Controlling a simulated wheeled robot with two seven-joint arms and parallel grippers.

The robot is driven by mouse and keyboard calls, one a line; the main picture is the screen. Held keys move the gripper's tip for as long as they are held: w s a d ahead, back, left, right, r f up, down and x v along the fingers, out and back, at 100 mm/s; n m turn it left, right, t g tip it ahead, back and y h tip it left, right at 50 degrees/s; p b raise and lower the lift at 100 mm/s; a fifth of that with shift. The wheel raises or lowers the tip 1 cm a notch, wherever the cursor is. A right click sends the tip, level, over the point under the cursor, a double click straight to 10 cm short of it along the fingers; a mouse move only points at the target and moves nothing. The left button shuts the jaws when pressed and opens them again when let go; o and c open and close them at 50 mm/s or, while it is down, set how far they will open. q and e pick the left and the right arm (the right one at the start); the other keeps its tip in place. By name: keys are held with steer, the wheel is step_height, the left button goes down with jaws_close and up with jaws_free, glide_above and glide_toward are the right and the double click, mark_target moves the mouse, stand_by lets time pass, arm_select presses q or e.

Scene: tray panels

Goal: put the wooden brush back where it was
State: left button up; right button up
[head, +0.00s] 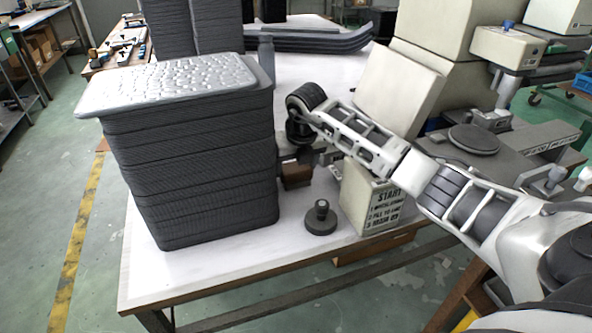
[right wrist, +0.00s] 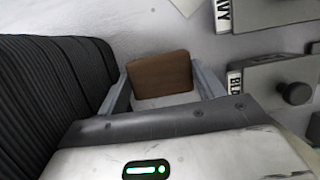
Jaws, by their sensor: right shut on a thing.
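The wooden brush (head: 296,176) shows as a small brown block just right of the tall dark stack. My right gripper (head: 306,158) points down over it. In the right wrist view the brush (right wrist: 160,76) fills the space between the two grey fingers of my right gripper (right wrist: 163,88), which is shut on it. I cannot tell whether the brush touches the table or hangs just above it. Its underside is hidden. My left gripper is in neither view.
A tall stack of dark tray panels (head: 205,175) with a bumpy silver panel (head: 170,82) on top stands close left of the gripper. A cream box with START lettering (head: 372,200) stands at right. A round dark knobbed weight (head: 320,218) lies in front. The table's front strip (head: 230,265) is clear.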

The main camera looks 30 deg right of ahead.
steer(key=o, duration=0.9)
steer(key=shift+o, duration=0.2)
steer(key=shift+r, duration=0.2)
steer(key=v, duration=1.1)
steer(key=shift+s+r, duration=0.25)
steer(key=shift+r, duration=0.15)
